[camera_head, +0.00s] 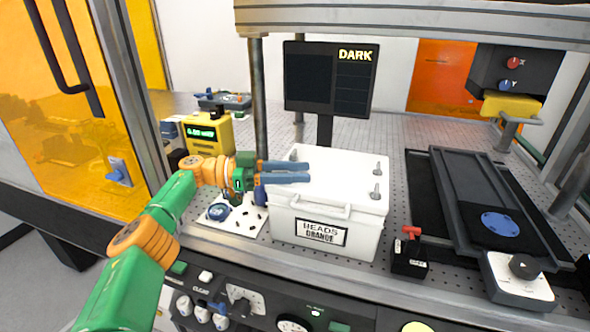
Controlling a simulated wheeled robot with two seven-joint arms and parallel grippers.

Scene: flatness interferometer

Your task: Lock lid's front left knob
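The white box with its white lid (335,172) stands on the perforated table, with a "HEADS ORANGE" label on its front. Two grey knobs show on the lid's right side, a back one (378,168) and a front one (375,191). My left gripper (309,172) reaches in from the left, its two blue fingers over the lid's left part. The fingers look parallel with a narrow gap between them. The front left knob is not visible; the fingers may hide it. I cannot tell whether they touch the lid. My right gripper is out of view.
A dark monitor (330,78) reading "DARK" stands behind the box. A yellow meter (208,133) is at the back left. A small black block with a red lever (410,252) and a dark rail stage (475,195) lie right. A control panel runs along the front.

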